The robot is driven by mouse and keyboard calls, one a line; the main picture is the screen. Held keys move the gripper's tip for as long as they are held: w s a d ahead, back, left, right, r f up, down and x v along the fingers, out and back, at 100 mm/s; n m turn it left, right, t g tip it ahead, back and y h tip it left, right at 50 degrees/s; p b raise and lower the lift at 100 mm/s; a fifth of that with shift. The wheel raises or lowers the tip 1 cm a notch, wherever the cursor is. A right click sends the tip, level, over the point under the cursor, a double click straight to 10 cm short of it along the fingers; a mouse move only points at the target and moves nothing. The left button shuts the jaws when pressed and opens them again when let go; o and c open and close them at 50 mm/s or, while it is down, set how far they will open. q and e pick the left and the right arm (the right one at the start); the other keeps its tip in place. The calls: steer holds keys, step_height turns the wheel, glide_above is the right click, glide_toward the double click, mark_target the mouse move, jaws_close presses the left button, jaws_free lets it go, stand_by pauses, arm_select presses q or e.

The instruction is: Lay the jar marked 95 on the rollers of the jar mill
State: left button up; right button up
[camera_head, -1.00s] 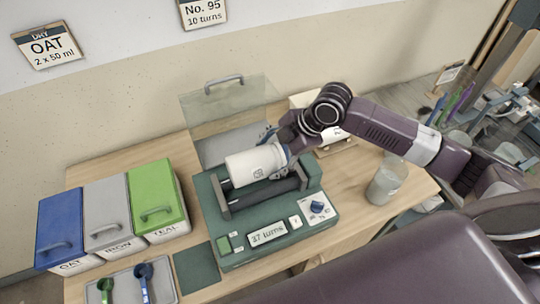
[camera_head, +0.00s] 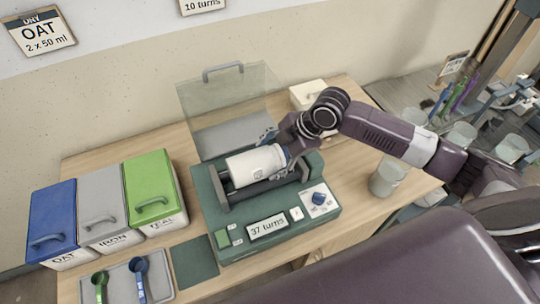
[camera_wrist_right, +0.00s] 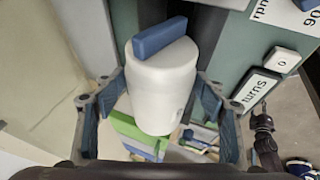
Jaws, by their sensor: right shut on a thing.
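The white jar (camera_head: 255,165) lies on its side over the black rollers (camera_head: 262,187) of the green jar mill (camera_head: 210,228). A small dark mark shows on its side, too small to read. My right gripper (camera_head: 281,157) is shut on the jar's right end in the head view. In the right wrist view the jar (camera_wrist_right: 160,85) lies between the two fingers, with a blue bar across its end. The jar sits very low over the rollers; I cannot tell whether it touches them. The mill's display reads 37 turns.
The mill's clear cover (camera_head: 228,95) stands open behind it. Blue, grey and green bins (camera_head: 103,217) stand at left, with a scoop tray (camera_head: 128,283) in front. A glass jar (camera_head: 387,178) stands at right, below my arm. A pale box (camera_head: 308,94) is behind.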

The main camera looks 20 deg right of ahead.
steer(key=shift+w+a+r, duration=0.1)
steer(key=shift+w+r, duration=0.05)
steer(key=shift+r, duration=0.05)
